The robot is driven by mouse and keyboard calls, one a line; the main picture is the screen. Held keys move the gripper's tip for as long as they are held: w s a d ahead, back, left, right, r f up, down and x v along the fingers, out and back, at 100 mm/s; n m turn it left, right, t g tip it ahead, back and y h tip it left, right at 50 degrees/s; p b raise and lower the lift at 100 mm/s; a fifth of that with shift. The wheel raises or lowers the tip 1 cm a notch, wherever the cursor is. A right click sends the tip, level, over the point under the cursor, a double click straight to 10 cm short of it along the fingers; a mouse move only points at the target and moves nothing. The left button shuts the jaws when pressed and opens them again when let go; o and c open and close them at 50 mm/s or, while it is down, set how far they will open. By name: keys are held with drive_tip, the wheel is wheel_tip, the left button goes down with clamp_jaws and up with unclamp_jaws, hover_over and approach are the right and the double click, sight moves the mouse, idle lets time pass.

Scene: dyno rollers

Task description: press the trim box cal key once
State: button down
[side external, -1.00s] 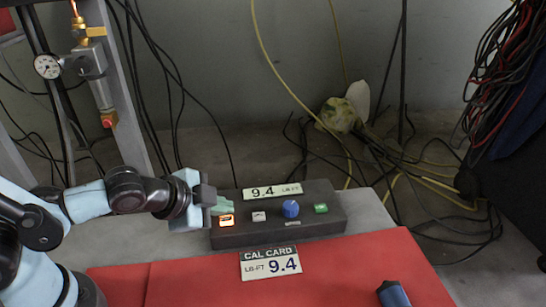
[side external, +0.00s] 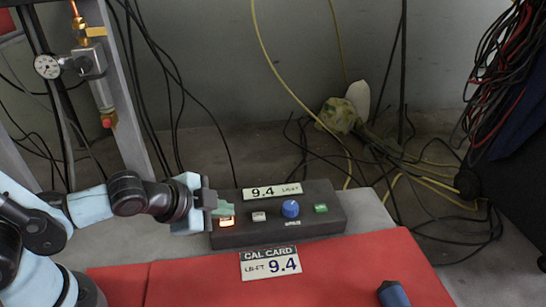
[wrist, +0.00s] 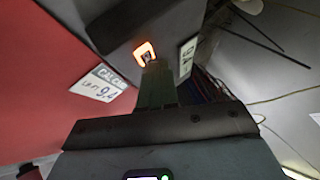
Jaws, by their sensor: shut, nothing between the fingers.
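The trim box (side external: 275,230) is a dark, low box with a display (side external: 272,192) reading 9.4 LB-FT. Along its top are a glowing orange key (side external: 227,222), a pale key (side external: 259,216), a blue knob (side external: 291,209) and a green key (side external: 320,208). The key labels are too small to read. My gripper (side external: 229,208) is shut and empty, with its greenish fingertips right by the glowing key at the box's left end. In the wrist view the fingertips (wrist: 152,66) overlap the near edge of the glowing key (wrist: 144,48); I cannot tell whether they touch.
A cal card (side external: 270,263) reading LB-FT 9.4 lies on the red mat (side external: 350,265) in front of the box. A blue-handled tool (side external: 393,294) lies at the front edge. Loose cables (side external: 400,165) lie behind and to the right. A metal stand with a gauge (side external: 47,66) rises at the left.

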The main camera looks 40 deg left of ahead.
sight(223, 222)
drive_tip(key=shift+f, duration=0.35)
idle(0.8)
drive_tip(key=shift+r, duration=0.8)
drive_tip(key=shift+r, duration=0.1)
drive_tip(key=shift+r, duration=2.4)
drive_tip(key=s+a+r+n+g+y, duration=0.1)
drive_tip(key=s+a+r+n+g, duration=0.1)
drive_tip(key=a+n, duration=0.8)
drive_tip(key=shift+r+n, duration=0.15)
drive_tip(key=shift+n, duration=0.25)
